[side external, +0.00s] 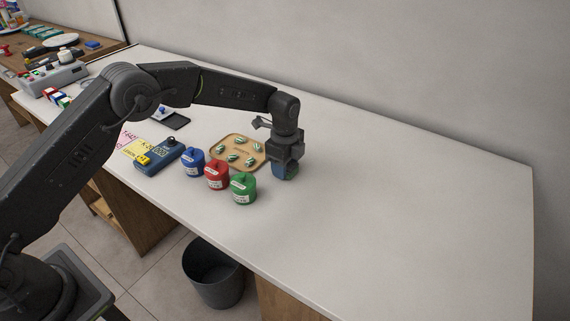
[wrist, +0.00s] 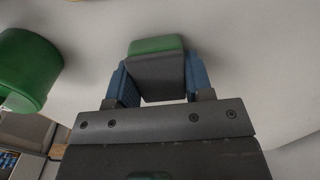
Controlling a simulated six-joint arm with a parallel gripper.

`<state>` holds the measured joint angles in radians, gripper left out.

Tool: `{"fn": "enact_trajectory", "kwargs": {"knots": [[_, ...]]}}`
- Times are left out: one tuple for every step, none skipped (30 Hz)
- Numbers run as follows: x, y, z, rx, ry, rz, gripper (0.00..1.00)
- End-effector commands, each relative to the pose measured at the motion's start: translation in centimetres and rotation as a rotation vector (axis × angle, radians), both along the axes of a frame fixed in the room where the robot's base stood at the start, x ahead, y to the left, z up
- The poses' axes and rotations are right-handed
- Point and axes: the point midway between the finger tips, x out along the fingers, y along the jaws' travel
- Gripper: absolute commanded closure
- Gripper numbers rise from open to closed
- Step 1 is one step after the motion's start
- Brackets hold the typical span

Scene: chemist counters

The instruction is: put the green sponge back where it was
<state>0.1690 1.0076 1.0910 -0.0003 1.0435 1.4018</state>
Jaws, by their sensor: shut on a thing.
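The green sponge (wrist: 155,45) is between the two blue finger pads of my gripper (wrist: 158,82) in the wrist view. It has a green layer and a dark grey layer. My gripper is shut on it. In the side view my gripper (side external: 285,174) points down over the white counter, right of the wooden tray and the green container. The sponge is mostly hidden by the fingers there. I cannot tell whether it touches the counter.
A green container (side external: 243,189), a red one (side external: 217,176) and a blue one (side external: 193,162) stand left of my gripper. A wooden tray (side external: 217,143) with several striped pieces lies behind them. The counter (side external: 420,200) is clear to the right. A bin (side external: 213,275) stands below the front edge.

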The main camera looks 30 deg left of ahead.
Motion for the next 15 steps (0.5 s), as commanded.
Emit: {"fn": "enact_trajectory", "kwargs": {"knots": [[0.01, 0.00, 0.04, 0.000, -0.001, 0.000, 0.75], [0.01, 0.01, 0.04, 0.000, 0.000, 0.000, 0.75], [0.01, 0.01, 0.02, 0.000, 0.000, 0.000, 0.75], [0.00, 0.01, -0.04, 0.000, 0.000, 0.000, 0.75], [0.00, 0.01, -0.13, 0.000, 0.000, 0.000, 0.75], [0.01, 0.01, -0.25, 0.000, 0.000, 0.000, 0.75], [0.02, 0.01, -0.28, 0.000, -0.001, 0.000, 0.52], [0.02, 0.01, -0.24, 0.000, -0.001, 0.000, 0.49], [0.02, 0.01, -0.23, 0.000, -0.001, 0.000, 0.45], [0.02, 0.01, -0.23, 0.000, -0.001, 0.000, 0.42], [0.02, 0.01, -0.23, 0.000, -0.001, 0.000, 0.39], [0.01, 0.01, -0.23, 0.000, -0.001, 0.000, 0.36], [0.01, 0.01, -0.23, 0.000, -0.001, 0.000, 0.33], [0.01, 0.01, -0.23, 0.000, -0.001, 0.000, 0.30], [0.01, 0.01, -0.22, 0.000, -0.001, 0.000, 0.27]]}}
